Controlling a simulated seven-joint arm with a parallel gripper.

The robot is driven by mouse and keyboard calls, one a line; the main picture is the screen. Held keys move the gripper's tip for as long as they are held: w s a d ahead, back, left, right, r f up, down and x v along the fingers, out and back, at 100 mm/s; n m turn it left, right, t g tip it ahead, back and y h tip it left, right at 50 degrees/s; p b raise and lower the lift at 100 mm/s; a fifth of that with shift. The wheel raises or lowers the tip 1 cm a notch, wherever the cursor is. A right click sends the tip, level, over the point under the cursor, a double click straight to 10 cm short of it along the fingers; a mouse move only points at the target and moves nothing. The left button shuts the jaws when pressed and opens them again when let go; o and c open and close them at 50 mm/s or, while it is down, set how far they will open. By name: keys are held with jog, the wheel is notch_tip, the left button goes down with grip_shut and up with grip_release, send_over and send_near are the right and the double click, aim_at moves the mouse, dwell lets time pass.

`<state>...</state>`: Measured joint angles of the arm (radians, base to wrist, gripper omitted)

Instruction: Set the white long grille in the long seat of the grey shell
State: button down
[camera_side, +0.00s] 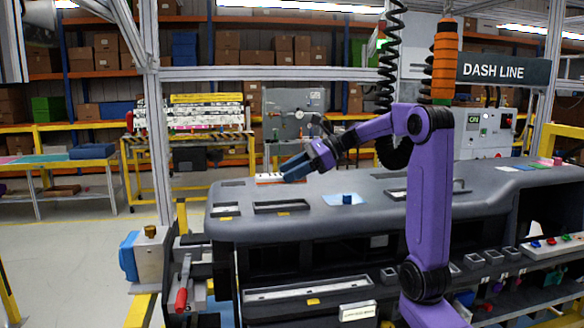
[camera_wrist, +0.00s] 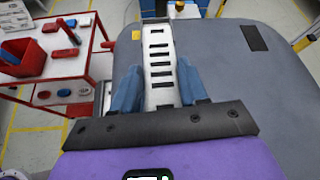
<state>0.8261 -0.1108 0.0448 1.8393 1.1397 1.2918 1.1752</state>
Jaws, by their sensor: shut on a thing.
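The white long grille (camera_wrist: 159,50), a strip with a row of dark slots, is between the blue fingers of my gripper (camera_wrist: 160,88) in the wrist view. My gripper is shut on it. In the side view my gripper (camera_side: 294,168) is over the far part of the grey shell (camera_side: 330,222), with the white grille (camera_side: 268,178) at its tips. I cannot tell whether the grille touches the shell. The shell top has several dark-rimmed recesses, including a left-front one (camera_side: 283,206) and a long one to the right (camera_side: 445,190). I cannot tell which is the long seat.
A blue block (camera_side: 347,199) stands on the shell top. A red-and-white trolley (camera_wrist: 60,60) with parts stands left in the wrist view. A grey shelf with small parts (camera_side: 545,248) runs along the right front. The shell top between recesses is mostly clear.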

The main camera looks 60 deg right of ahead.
jog(key=shift+f, duration=2.95)
jog(key=c, duration=0.5)
grip_release()
